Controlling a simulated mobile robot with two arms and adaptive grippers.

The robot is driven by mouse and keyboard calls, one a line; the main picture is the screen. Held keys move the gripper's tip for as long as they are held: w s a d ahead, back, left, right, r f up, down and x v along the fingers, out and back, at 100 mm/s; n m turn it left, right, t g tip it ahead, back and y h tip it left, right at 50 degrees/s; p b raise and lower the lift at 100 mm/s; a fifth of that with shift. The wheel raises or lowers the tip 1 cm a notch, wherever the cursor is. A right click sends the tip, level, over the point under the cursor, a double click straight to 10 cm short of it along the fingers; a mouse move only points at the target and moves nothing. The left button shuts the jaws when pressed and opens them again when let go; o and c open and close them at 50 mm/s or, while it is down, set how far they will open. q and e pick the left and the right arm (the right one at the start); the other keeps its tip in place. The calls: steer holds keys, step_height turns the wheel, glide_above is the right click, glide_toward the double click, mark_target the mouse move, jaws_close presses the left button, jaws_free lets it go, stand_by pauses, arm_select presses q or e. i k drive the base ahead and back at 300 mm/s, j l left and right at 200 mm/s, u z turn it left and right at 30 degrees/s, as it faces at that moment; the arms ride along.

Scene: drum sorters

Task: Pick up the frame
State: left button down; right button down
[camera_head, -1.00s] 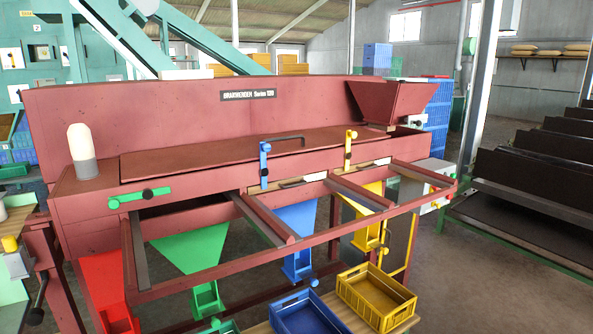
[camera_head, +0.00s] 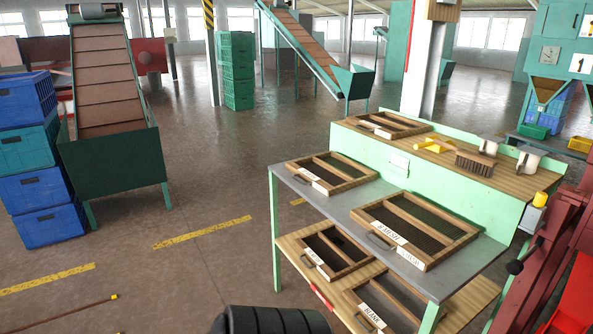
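Several wooden sieve frames with dark mesh lie on a green workbench at the right of the head view. One larger frame with white labels (camera_head: 462,234) lies on the grey middle shelf. A smaller frame (camera_head: 331,190) lies to its left on the same shelf. Another frame (camera_head: 380,119) is on the wooden top shelf. Two more frames, one at the left (camera_head: 333,270) and one marked BLANK (camera_head: 359,304), are on the lower shelf. I cannot tell which one is meant.
The bench's top shelf (camera_head: 508,178) also bears a brush (camera_head: 476,163), a yellow tool (camera_head: 434,145) and metal cups (camera_head: 528,163). Stacked blue and green crates (camera_head: 40,199) and a conveyor (camera_head: 105,85) stand at left. A black ribbed object (camera_head: 270,321) is at the bottom. Open floor (camera_head: 205,175) lies between.

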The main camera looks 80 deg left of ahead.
mark_target(332, 173)
steer(key=j+u, duration=0.1)
steer(key=u, duration=2.25)
